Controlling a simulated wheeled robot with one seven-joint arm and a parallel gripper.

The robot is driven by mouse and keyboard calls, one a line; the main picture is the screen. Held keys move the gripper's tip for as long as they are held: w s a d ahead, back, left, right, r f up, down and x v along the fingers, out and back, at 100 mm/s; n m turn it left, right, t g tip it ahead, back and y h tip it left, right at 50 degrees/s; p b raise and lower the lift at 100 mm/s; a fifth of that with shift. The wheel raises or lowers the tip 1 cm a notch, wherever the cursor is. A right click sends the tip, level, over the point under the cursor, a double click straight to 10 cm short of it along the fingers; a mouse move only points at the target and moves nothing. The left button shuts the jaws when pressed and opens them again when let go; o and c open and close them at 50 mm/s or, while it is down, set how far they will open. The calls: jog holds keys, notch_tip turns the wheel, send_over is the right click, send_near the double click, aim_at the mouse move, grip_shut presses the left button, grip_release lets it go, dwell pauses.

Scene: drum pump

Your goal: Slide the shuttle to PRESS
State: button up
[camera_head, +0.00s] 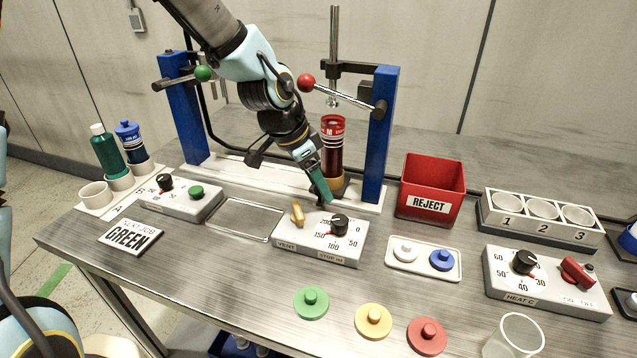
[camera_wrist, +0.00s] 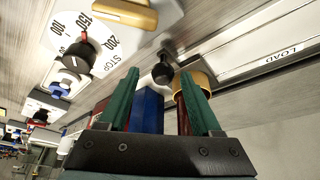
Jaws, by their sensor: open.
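The shuttle is a dark carriage with a gold cup (camera_head: 334,184) that holds a dark red bottle (camera_head: 332,150). It sits on the white rail (camera_head: 235,172), near the right blue post. A black knob (camera_wrist: 162,74) projects from the shuttle in the wrist view, beside the gold cup (camera_wrist: 200,80). My gripper (camera_head: 324,200) points down in front of the shuttle, its teal fingers apart. In the wrist view the knob shows between the fingertips of my gripper (camera_wrist: 160,76); I cannot tell whether they touch it. LOAD (camera_wrist: 282,56) reads on the rail; no PRESS label is legible.
Blue posts stand at the left (camera_head: 183,110) and right (camera_head: 380,135), with a green-ball lever (camera_head: 202,74) and a red-ball lever (camera_head: 306,83). A dial box (camera_head: 320,240) lies close in front of my gripper. A red REJECT bin (camera_head: 430,185) stands right of the rail.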

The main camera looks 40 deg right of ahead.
jog(key=s+v, duration=0.1)
jog(key=v, duration=0.9)
jog(key=shift+w+r+p, duration=0.3)
jog(key=shift+w, duration=0.15)
jog(key=shift+a, duration=0.1)
